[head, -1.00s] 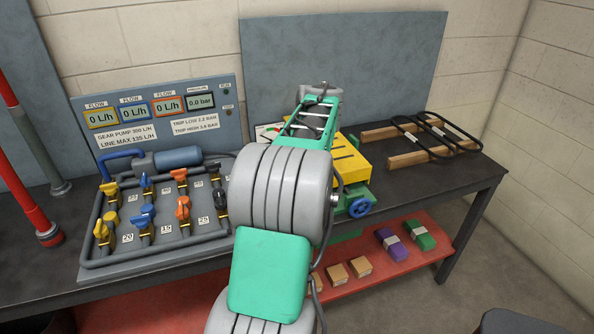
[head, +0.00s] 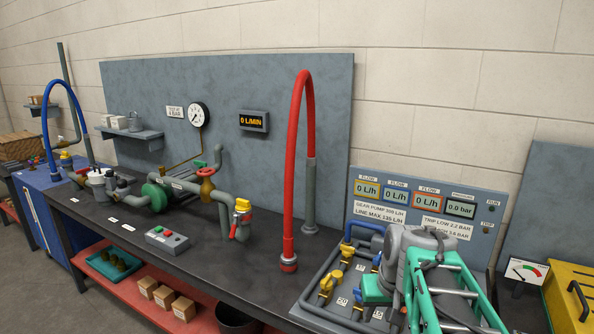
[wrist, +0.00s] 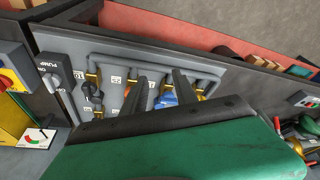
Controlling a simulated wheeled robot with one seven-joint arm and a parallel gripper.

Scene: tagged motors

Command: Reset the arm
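My arm (head: 436,270), green and grey, is folded at the lower right of the head view, in front of the valve board (head: 322,292) and partly hiding it. My gripper's fingertips are not clear there. In the wrist view my gripper (wrist: 160,80) shows two dark fingers standing apart with nothing between them. They overlap the valve board (wrist: 118,60) in the picture; I cannot tell how far off it is. A green part of my arm fills the lower middle of that view.
A red hose (head: 293,160) arches up left of the valve board. Green pump piping (head: 155,196) and a red-and-green button box (head: 167,238) stand on the dark bench (head: 215,268). The yellow box (head: 572,300) is at right. A red shelf (head: 135,290) holds small boxes below.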

